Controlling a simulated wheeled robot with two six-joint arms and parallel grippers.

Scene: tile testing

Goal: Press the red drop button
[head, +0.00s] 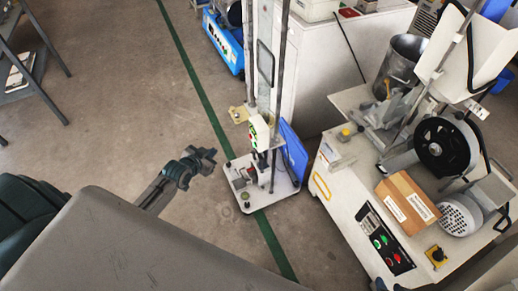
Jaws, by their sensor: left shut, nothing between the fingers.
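The drop tester is a tall stand with two metal posts on a white base plate (283,187). A small white control box (260,131) is fixed on it at mid height, with tiny green and red spots on its front. Which spot is the red drop button is too small to tell. My left gripper (211,158) is shut and empty, left of and a little lower in the picture than the box, apart from it. My right gripper is not seen.
A white machine (352,205) with green and red buttons and a cardboard box (407,203) stands at the right. A blue panel (293,152) leans behind the tester. A blue machine (222,42) stands at the back. Open floor lies left of the tester.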

